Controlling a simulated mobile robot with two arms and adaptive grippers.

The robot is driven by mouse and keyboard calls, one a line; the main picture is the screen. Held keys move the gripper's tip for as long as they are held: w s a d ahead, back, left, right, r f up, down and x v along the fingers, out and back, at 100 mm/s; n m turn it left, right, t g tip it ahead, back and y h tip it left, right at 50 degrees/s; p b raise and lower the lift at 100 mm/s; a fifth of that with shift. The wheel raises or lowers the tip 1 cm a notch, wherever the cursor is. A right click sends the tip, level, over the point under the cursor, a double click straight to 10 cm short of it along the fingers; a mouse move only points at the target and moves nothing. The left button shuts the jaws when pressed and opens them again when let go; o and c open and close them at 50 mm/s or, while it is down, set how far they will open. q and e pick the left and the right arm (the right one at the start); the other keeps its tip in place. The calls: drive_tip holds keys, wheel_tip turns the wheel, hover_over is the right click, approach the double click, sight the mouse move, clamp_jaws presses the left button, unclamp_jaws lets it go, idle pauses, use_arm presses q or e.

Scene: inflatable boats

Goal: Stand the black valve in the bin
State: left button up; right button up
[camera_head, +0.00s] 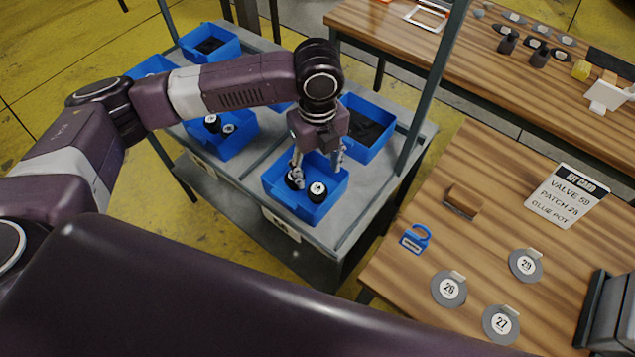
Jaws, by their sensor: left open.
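My left gripper (318,170) is open and points down over the front blue bin (330,205) on the grey rack. Two black valves with white round tops are in this bin. One black valve (317,192) stands upright in the middle, just below the gripper. The other black valve (291,181) is at the left, partly hidden behind a gripper finger; I cannot tell whether they touch or whether it is upright. Nothing shows between the fingers. My right gripper is out of view.
Another blue bin (238,141) to the left holds black parts with white tops. A blue bin (374,151) behind holds dark flat pieces. A rack post (432,90) rises to the right. The wooden table (405,285) carries a kit card (566,196), several numbered grey discs and a blue padlock-shaped item (415,239).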

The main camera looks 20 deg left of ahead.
use_arm(q)
drive_tip(key=shift+r, duration=2)
